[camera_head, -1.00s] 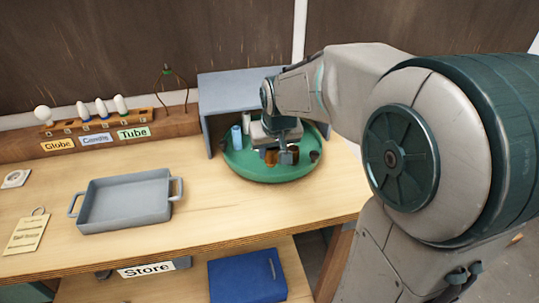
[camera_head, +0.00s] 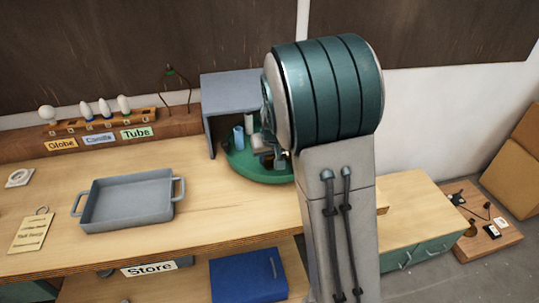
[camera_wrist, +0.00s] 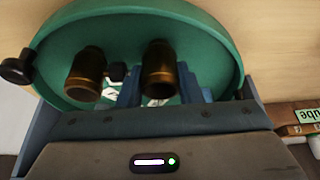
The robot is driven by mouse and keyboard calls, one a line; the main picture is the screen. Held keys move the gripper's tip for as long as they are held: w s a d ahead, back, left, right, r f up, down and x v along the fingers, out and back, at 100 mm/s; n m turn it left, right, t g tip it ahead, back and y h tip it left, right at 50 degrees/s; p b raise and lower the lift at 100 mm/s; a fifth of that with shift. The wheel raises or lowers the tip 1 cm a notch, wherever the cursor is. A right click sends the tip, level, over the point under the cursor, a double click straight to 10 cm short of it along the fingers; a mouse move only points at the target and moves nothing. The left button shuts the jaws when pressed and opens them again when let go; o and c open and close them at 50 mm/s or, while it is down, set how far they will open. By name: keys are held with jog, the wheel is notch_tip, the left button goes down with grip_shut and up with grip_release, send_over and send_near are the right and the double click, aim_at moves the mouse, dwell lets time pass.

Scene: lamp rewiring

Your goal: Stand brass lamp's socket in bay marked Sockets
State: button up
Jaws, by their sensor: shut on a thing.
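My gripper (camera_wrist: 160,88) is over the green round tray (camera_wrist: 215,42) and shut on a brass socket (camera_wrist: 158,62), a short brown-gold cylinder with its open end toward the wrist camera. A second, similar brass cylinder (camera_wrist: 86,75) stands to its left on the tray, apart from it. In the head view the green tray (camera_head: 250,172) sits partly under a grey hood (camera_head: 235,90), and my arm hides its right part and most of the gripper. Whether the held socket touches the tray cannot be told. No label reading Sockets is legible; small white labels on the tray are partly hidden.
A grey two-handled pan (camera_head: 128,200) lies on the bench, with clear wood between. A bulb rack (camera_head: 100,120) stands behind. A dark knob (camera_wrist: 17,70) projects at the tray's rim.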

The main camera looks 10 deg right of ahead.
jog(key=shift+f, duration=0.2)
jog(key=o, duration=0.6)
jog(key=shift+r, duration=0.1)
jog(key=shift+o, duration=0.2)
jog(key=shift+s+r, duration=0.1)
jog(key=shift+r, duration=0.3)
jog(key=v, duration=1.1)
jog(key=s+f+g, duration=0.1)
jog(key=s, duration=2.3)
jog(key=shift+f, duration=0.2)
